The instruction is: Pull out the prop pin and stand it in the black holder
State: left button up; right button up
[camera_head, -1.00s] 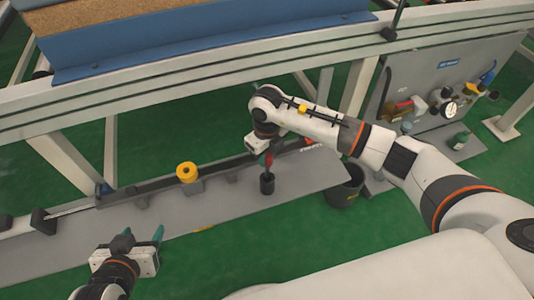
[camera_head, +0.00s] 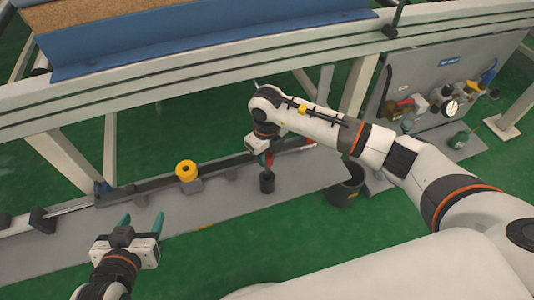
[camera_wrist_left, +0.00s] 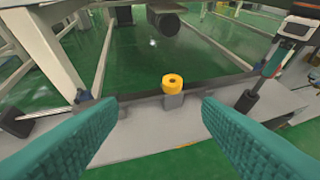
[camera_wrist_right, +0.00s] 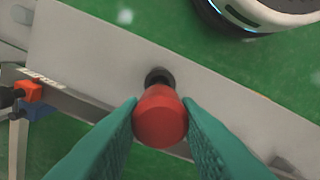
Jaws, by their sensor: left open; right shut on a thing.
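My right gripper (camera_wrist_right: 160,110) is shut on the prop pin, whose red head (camera_wrist_right: 160,117) sits between the green fingers in the right wrist view. The black holder (camera_head: 267,182) stands on the grey beam directly below this gripper. It also shows just beyond the red head in the right wrist view (camera_wrist_right: 159,75) and at the right of the left wrist view (camera_wrist_left: 247,101). The pin is in line with the holder; I cannot tell how deep its lower end is. My left gripper (camera_head: 142,222) is open and empty, low at the left.
A yellow ring-shaped part (camera_head: 187,170) sits on a grey block on the beam, between my grippers. A dark bucket (camera_head: 344,186) stands on the right. A white frame rail (camera_head: 200,75) runs across the back.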

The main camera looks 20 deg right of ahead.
aim_at(267, 164)
pick_arm(q)
jog(key=shift+w+d+r+t+h+b, duration=0.25)
jog(key=shift+w+r+t, duration=0.3)
jog(key=shift+r, duration=0.15)
jog(key=shift+w+d+r+t+h+b, duration=0.2)
jog(key=shift+w+r+t, duration=0.3)
jog(key=shift+r, duration=0.2)
pick_arm(e)
jog(key=shift+f, duration=0.6)
pick_arm(q)
jog(key=shift+w+d+r+t, duration=0.2)
jog(key=shift+r+t, duration=0.3)
jog(key=shift+t, duration=0.05)
pick_arm(e)
jog(key=shift+f, duration=0.25)
pick_arm(q)
jog(key=shift+w+d+r+t+h+b, duration=0.1)
jog(key=shift+w+r+t+h+b, duration=0.1)
jog(key=shift+r+t, duration=0.15)
jog(key=shift+w+d+r+t+h+b, duration=0.15)
jog(key=shift+r+t, duration=0.1)
jog(key=shift+r, duration=0.2)
pick_arm(e)
jog(key=shift+f, duration=0.35)
pick_arm(q)
jog(key=shift+r, duration=0.2)
